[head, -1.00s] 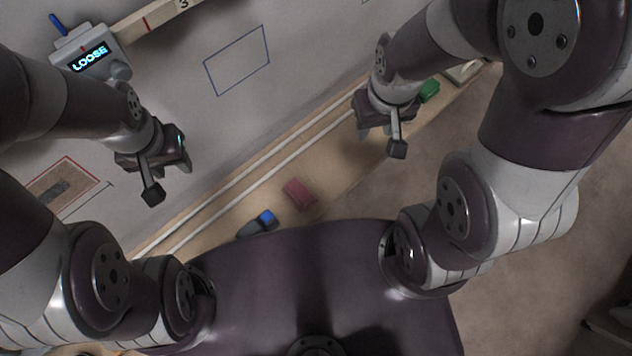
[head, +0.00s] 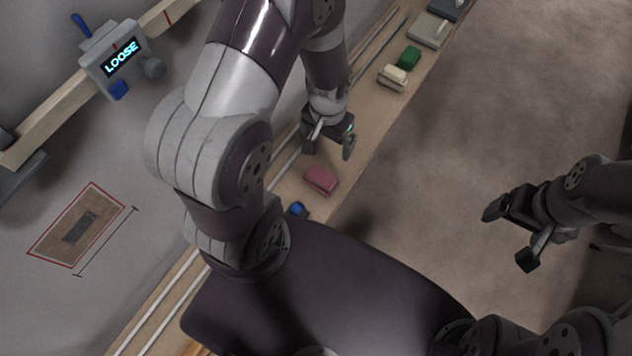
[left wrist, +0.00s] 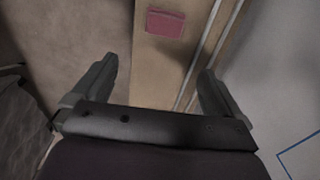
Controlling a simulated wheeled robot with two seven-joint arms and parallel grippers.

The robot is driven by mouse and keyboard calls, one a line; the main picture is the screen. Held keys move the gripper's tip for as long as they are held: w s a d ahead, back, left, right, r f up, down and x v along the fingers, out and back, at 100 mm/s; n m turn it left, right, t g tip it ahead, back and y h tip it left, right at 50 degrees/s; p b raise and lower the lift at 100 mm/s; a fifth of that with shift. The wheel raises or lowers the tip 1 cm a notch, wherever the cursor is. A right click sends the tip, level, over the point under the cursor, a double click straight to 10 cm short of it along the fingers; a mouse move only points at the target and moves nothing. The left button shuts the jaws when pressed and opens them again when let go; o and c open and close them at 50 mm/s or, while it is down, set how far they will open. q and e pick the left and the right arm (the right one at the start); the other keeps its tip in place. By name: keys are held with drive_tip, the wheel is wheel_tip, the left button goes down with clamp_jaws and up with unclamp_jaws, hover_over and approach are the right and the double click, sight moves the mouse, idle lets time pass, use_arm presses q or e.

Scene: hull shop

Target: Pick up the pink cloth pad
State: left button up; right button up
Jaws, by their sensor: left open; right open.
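The pink cloth pad (head: 321,180) lies on the wooden ledge, near my body, in the head view. It also shows at the top of the left wrist view (left wrist: 165,23), ahead of the fingers. My left gripper (head: 329,146) is open and empty, above the ledge and a little beyond the pad in the head view. Its two fingers frame the ledge in the left wrist view (left wrist: 158,90), and the pad is not between them. My right gripper (head: 508,232) is open and empty over the bare floor to the right.
A blue-ended tool (head: 297,210) lies on the ledge close to the pad, partly hidden by my arm. Farther along are a cream block (head: 394,76) and a green block (head: 409,57). A device reading LOOSE (head: 121,58) sits on a wooden beam at upper left.

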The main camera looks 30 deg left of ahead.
use_arm(q)
hover_over(321, 175)
drive_tip(key=w, duration=0.1)
wheel_tip(321, 175, down, 7)
drive_tip(key=f, duration=0.1)
drive_tip(key=s+f+b, duration=0.1)
drive_tip(key=f, duration=0.1)
drive_tip(key=shift+s+d+f, duration=0.1)
drive_tip(key=shift+s+f, duration=0.05)
drive_tip(key=shift+f, duration=0.1)
wheel_tip(321, 175, down, 8)
drive_tip(key=shift+r+b, duration=0.15)
drive_tip(key=shift+b, duration=0.3)
drive_tip(key=shift+w, duration=0.2)
drive_tip(key=c, duration=0.9)
use_arm(e)
drive_tip(key=f, duration=0.2)
drive_tip(key=shift+w+f, duration=0.3)
drive_tip(key=shift+w, duration=0.05)
